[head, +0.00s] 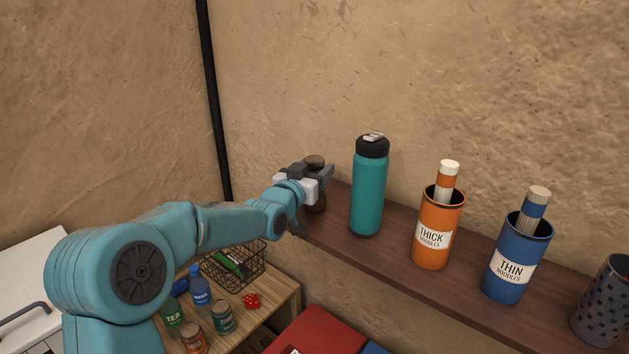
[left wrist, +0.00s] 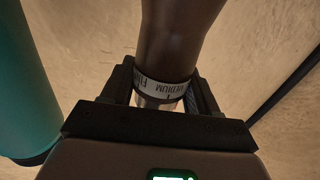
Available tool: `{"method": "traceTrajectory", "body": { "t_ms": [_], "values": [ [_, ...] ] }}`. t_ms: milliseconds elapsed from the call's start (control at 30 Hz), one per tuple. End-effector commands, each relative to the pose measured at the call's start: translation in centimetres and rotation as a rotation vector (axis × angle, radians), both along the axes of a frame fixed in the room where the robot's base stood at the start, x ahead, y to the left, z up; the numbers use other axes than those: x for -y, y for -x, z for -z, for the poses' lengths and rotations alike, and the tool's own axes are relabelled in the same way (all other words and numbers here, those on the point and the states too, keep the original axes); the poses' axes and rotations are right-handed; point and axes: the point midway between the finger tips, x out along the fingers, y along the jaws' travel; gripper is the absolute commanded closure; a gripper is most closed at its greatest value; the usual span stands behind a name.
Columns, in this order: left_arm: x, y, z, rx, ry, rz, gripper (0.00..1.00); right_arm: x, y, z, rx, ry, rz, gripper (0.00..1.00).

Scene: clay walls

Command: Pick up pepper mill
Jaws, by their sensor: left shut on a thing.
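The pepper mill (head: 315,161) is dark brown and stands at the left end of the wooden shelf in the head view, partly hidden by my gripper. My left gripper (head: 318,178) is shut around its middle. In the left wrist view the brown pepper mill (left wrist: 175,45) rises between the fingers of my left gripper (left wrist: 165,98), with a white lettered band and a clear section near the jaws. I cannot tell whether its base touches the shelf. My right gripper does not show.
A teal bottle (head: 368,190) stands right of the mill on the shelf (head: 390,258). Orange (head: 437,235) and blue (head: 512,265) noodle canisters and a speckled cup (head: 603,305) follow. Below left, a wooden table (head: 270,312) holds a wire basket (head: 245,272), bottles and cans.

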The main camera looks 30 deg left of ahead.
Motion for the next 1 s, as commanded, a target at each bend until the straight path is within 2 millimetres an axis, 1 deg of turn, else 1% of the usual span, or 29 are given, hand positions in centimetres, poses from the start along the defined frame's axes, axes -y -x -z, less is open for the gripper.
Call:
{"method": "traceTrajectory", "body": {
  "t_ms": [167, 267, 367, 467, 500, 567, 600, 633, 667, 733, 800, 900, 1000],
  "values": [
    [0.0, 0.0, -1.1, 0.006, -0.002, 0.000, 0.77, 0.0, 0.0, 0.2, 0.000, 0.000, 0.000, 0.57],
    [0.0, 0.0, -2.5, 0.008, -0.002, 0.001, 0.77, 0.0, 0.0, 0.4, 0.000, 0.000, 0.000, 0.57],
    [0.0, 0.0, -4.7, 0.010, -0.002, 0.000, 0.77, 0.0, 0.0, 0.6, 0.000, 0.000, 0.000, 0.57],
    [0.0, 0.0, -7.9, 0.012, -0.003, 0.000, 0.77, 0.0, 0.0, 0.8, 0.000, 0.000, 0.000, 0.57],
    [0.0, 0.1, -9.3, 0.012, -0.002, 0.000, 0.77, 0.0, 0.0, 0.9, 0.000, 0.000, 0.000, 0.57],
    [0.0, 0.0, -11.4, 0.010, -0.002, 0.001, 0.77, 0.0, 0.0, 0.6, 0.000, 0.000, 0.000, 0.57],
    [0.0, 0.1, -12.9, 0.009, -0.002, 0.000, 0.77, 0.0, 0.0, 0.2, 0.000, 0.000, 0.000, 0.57],
    [0.1, 0.0, -14.2, 0.007, -0.003, 0.001, 0.77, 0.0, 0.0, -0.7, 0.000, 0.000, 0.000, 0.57],
    [0.1, 0.0, -15.1, 0.007, -0.003, 0.001, 0.77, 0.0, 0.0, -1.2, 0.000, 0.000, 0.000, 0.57],
    [0.0, 0.0, -17.2, 0.004, -0.003, 0.000, 0.77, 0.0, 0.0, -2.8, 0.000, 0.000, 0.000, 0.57],
    [0.0, 0.0, -18.5, 0.003, -0.001, -0.001, 0.77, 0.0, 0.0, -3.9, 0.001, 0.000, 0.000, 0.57],
    [0.0, 0.0, -19.4, 0.002, 0.000, 0.000, 0.77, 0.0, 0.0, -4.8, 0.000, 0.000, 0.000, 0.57],
    [0.0, 0.0, -20.0, 0.001, -0.001, 0.000, 0.77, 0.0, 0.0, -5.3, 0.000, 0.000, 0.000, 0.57]
  ]
}}
